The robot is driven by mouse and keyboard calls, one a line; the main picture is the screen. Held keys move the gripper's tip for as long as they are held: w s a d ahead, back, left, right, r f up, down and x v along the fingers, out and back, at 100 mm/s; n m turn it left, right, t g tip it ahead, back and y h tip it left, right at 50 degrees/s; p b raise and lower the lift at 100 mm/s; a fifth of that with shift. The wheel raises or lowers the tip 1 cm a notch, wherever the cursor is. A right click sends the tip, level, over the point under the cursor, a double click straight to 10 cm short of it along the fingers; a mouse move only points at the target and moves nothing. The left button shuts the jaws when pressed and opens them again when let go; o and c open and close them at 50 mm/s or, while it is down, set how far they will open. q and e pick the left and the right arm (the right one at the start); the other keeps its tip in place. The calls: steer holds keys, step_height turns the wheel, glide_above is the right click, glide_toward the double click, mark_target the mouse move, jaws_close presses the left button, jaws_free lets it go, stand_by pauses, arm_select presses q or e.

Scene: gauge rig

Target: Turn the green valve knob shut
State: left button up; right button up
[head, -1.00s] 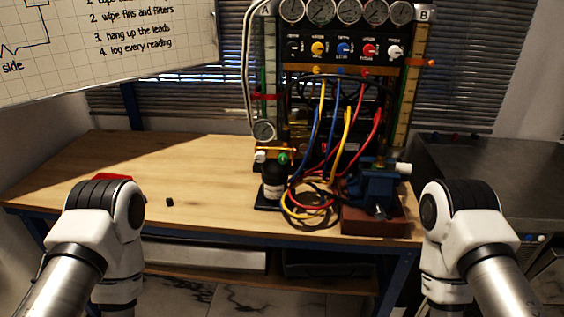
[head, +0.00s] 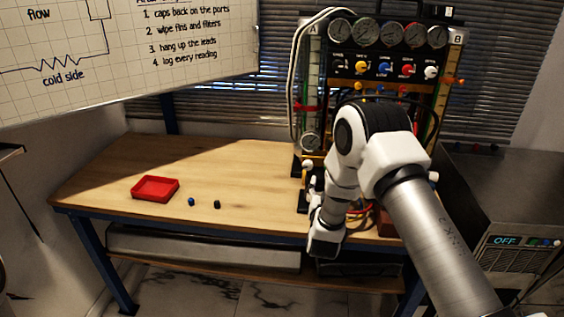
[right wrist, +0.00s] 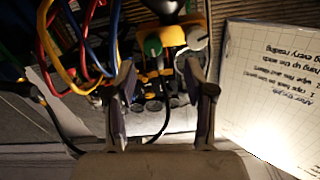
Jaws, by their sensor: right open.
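The green valve knob (right wrist: 152,45) shows in the right wrist view, on a yellow brass-coloured fitting. A white knob (right wrist: 196,38) sits to its right there, and also shows in the head view (head: 308,165). My right gripper (right wrist: 160,82) is open, with nothing between its fingers. The green knob appears just beyond the fingertips, toward the left finger; I see no contact. In the head view the right gripper (head: 316,187) is at the front of the rig, and my arm hides the green knob. My left gripper is out of view.
Yellow, blue and red hoses (right wrist: 82,45) hang left of the gripper in the right wrist view. The gauge rig (head: 380,68) stands at the table's back. A red tray (head: 155,188), a blue cap (head: 191,202) and a black cap (head: 217,204) lie left; the wood between is clear.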

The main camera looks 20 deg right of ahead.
steer(key=x, duration=0.2)
steer(key=p+x, duration=0.1)
steer(key=x, duration=0.2)
steer(key=d+x, duration=0.1)
steer(key=x, duration=0.2)
steer(key=shift+s+d+r+p, duration=0.1)
steer(key=shift+s+d+p, duration=0.05)
steer(key=shift+p, duration=0.25)
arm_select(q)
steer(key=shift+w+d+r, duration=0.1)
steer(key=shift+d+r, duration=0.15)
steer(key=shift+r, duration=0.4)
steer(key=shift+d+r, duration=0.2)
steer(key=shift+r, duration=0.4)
arm_select(e)
jaws_close()
